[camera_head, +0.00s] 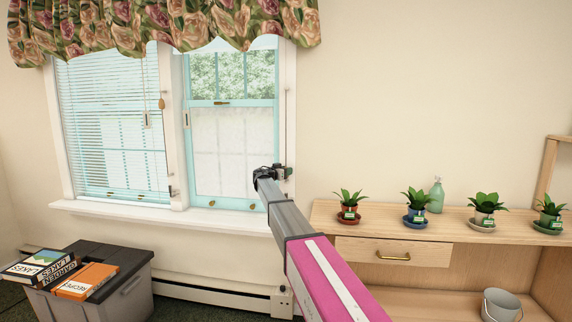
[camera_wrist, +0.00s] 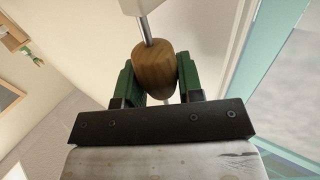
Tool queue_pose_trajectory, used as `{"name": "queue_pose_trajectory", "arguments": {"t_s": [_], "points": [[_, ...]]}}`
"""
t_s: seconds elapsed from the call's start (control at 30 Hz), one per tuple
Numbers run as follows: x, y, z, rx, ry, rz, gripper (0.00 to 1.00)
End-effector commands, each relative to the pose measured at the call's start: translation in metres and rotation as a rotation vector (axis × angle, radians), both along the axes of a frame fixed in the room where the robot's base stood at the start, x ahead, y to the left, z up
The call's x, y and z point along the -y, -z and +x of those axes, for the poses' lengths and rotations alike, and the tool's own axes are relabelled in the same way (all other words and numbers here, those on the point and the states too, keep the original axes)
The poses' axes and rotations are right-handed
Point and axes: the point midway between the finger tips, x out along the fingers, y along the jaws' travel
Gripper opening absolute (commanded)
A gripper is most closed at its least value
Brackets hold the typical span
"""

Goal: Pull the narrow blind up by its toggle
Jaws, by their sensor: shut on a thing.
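My gripper (camera_head: 279,172) is at the right edge of the right-hand, narrower window (camera_head: 232,130). In the wrist view, its green fingers are shut on a brown wooden toggle (camera_wrist: 154,70), one on each side. A thin pale cord or rod (camera_wrist: 145,30) runs up from the toggle. In the head view the held toggle is too small to make out. A whitish strip under the valance at the top of the narrow window may be its blind; the panes below look uncovered. The left window's slatted blind (camera_head: 110,130) hangs down, with its own wooden toggle (camera_head: 162,103).
A flowered valance (camera_head: 170,25) hides the window tops. A white sill (camera_head: 160,216) runs below. A wooden sideboard (camera_head: 325,214) with several potted plants and a green bottle (camera_head: 436,195) stands right. A grey crate (camera_head: 125,290) with books is lower left. The wall right of the window is bare.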

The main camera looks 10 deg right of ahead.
Motion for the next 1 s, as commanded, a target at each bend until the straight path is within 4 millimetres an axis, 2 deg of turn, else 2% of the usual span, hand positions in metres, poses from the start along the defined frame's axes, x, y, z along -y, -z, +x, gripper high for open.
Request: {"name": "queue_pose_trajectory", "arguments": {"t_s": [0.43, 0.47, 0.53, 1.0], "points": [[0.0000, 0.0086, -0.0014, -0.003, 0.002, 0.005, 0.00], [0.0001, 0.0087, -0.0014, -0.004, 0.002, 0.006, 0.37], [0.0000, 0.0083, -0.0014, -0.003, 0.002, 0.004, 0.60], [-0.0065, 0.0055, -0.0058, -0.001, 0.000, 0.001, 0.61]]}}
